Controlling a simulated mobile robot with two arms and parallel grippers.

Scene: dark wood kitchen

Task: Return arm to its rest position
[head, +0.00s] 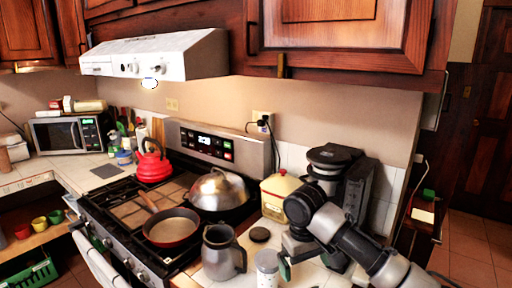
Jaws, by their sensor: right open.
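My right arm comes in from the lower right, bent over the counter at the right of the head view. Its right gripper (309,263) points down, open, with nothing seen between its fingers. It is in front of the black coffee machine (338,158), beside the white-lidded jar (266,262) and right of the grey pitcher (223,254). Whether it touches the counter or the machine I cannot tell. My left arm and gripper are not in view.
A stove holds a brown pan (172,228), a domed lidded pan (217,190) and a red kettle (153,165). A yellow canister (274,194) stands behind the pitcher. Wooden cabinets (345,40) and a white range hood (160,56) hang above. Floor (473,243) shows at right.

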